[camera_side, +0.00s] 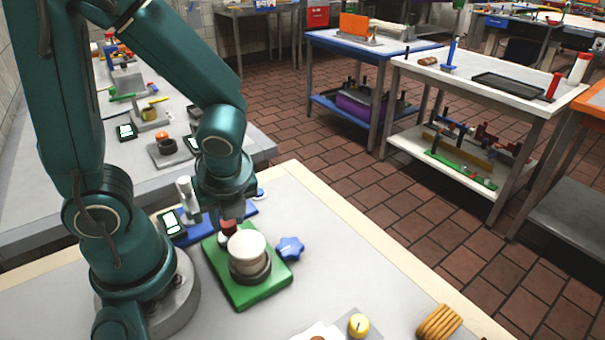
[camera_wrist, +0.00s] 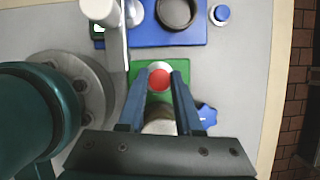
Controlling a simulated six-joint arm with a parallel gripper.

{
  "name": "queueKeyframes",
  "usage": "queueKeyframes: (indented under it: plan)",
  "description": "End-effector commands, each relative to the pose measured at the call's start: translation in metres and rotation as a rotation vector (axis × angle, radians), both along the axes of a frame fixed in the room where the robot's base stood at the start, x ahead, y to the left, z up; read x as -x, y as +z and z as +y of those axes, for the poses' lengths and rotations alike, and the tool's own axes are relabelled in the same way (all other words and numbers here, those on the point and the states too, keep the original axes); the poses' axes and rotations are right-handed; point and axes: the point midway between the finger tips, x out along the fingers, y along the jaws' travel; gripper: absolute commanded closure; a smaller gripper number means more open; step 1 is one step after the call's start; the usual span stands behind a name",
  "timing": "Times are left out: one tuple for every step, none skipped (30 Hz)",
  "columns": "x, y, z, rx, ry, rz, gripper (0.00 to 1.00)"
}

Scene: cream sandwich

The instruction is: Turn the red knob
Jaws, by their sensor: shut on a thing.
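The red knob (camera_side: 228,229) stands on the green board (camera_side: 222,271), close behind a cream-white cylinder (camera_side: 247,246) seated in a dark ring. In the wrist view the knob (camera_wrist: 159,80) shows as a red disc on a white round base, between my two fingers. My gripper (camera_wrist: 159,82) points down and is shut on the knob. In the side view my gripper (camera_side: 229,216) comes down onto the knob from above. The knob's lower part is partly hidden by the cylinder in the side view.
A blue star (camera_side: 290,248) lies right of the green board. A blue board (camera_wrist: 200,34) with a dark ring (camera_wrist: 178,13) sits behind it, near a white upright post (camera_side: 186,192). A yellow knob (camera_side: 358,325) and a ridged tan piece (camera_side: 438,322) stand at the front right.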

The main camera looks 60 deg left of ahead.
Motion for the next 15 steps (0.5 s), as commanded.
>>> queueKeyframes:
  plan:
    - [-0.0004,0.0002,-0.0006,0.003,-0.026,-0.004,1.00]
    - [-0.0004,0.0003,-0.0005,0.001,-0.041,-0.004,1.00]
    - [-0.0004,0.0003,-0.0005,0.001,-0.059,-0.004,1.00]
    - [-0.0005,0.0003,-0.0005,0.003,-0.071,-0.005,1.00]
    - [-0.0004,0.0002,-0.0006,0.003,-0.082,-0.005,1.00]
    - [-0.0002,0.0002,-0.0006,0.003,-0.095,-0.005,1.00]
    - [-0.0002,0.0001,-0.0005,0.002,-0.103,-0.003,1.00]
    - [-0.0001,0.0001,-0.0005,0.002,-0.111,-0.004,1.00]
    - [-0.0001,0.0001,-0.0005,0.002,-0.120,-0.003,1.00]
    - [-0.0001,0.0001,-0.0005,0.002,-0.126,-0.003,1.00]
    - [-0.0001,0.0000,-0.0005,0.002,-0.131,-0.003,1.00]
    - [-0.0001,0.0000,-0.0005,0.002,-0.136,-0.003,1.00]
    - [-0.0001,0.0000,-0.0005,0.002,-0.139,-0.003,1.00]
    - [-0.0002,0.0000,-0.0005,0.002,-0.141,-0.003,1.00]
    - [-0.0002,0.0000,-0.0005,0.002,-0.143,-0.003,1.00]
